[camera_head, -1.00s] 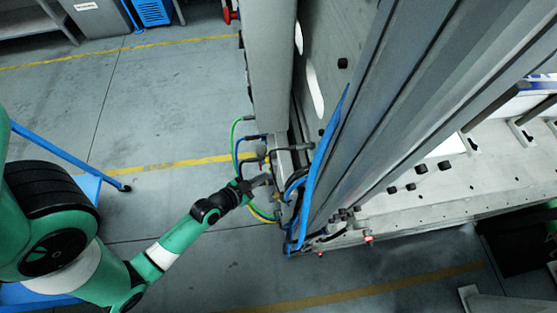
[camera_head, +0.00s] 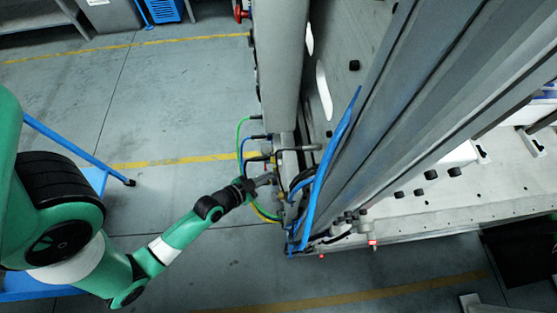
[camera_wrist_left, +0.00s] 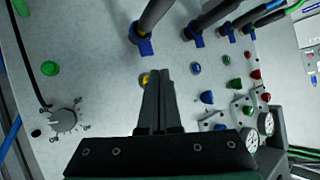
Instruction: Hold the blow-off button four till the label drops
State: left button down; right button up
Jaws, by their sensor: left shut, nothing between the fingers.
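My left gripper (camera_head: 268,180) is at the valve and hose unit on the end of the grey machine. In the left wrist view its fingers (camera_wrist_left: 158,74) are shut, with nothing between them, and point at a light grey panel (camera_wrist_left: 95,75). A yellow button (camera_wrist_left: 145,79) is partly hidden behind the fingertips; I cannot tell whether they touch it. Green, blue and red buttons, including a blue button (camera_wrist_left: 207,97), stand in rows to the right. I cannot tell which one is button four. I make out no label. My right gripper is out of view.
Hose fittings with blue tabs (camera_wrist_left: 145,46) run along the panel's top. Green and blue hoses (camera_head: 240,137) loop beside the unit. A blue cart frame (camera_head: 75,150) stands left on open floor.

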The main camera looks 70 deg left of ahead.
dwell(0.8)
pick_arm(q)
jog(key=shift+w+r+p, duration=0.15)
jog(key=shift+w+p, duration=0.1)
jog(key=shift+p, duration=0.3)
jog(key=shift+w+d, duration=0.1)
jog(key=shift+w, duration=0.1)
jog(key=shift+w+d+p, duration=0.1)
jog(key=shift+w+p, duration=0.3)
jog(key=shift+p, duration=0.6)
dwell(0.4)
dwell(1.5)
jog(key=shift+s+a+f+b, duration=0.2)
jog(key=shift+s+f+b, duration=0.05)
jog(key=shift+s+b, duration=0.25)
jog(key=shift+s+r, duration=0.1)
jog(key=shift+s, duration=0.2)
